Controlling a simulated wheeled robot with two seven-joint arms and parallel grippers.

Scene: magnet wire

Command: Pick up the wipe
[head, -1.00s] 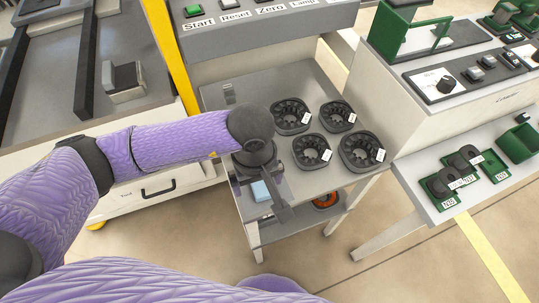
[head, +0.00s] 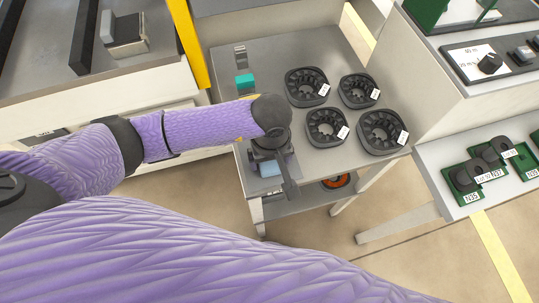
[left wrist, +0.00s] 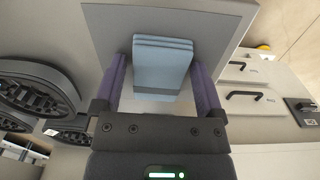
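The wipe (head: 270,168) is a light blue folded cloth lying near the front left corner of the grey table (head: 222,62). In the head view my left gripper (head: 272,180) is over it and hides part of it. In the left wrist view the wipe (left wrist: 162,66) shows as a layered stack between the two purple fingers of my left gripper (left wrist: 160,88). The fingers are apart, with a gap on each side of the wipe. My right gripper is not in view.
Several black slotted rings with white tags, such as one ring (head: 306,87), stand on the table right of my left arm. A teal block (head: 245,84) stands behind the arm. An orange ring (head: 336,181) lies on the lower shelf. Green trays (head: 463,182) are at the right.

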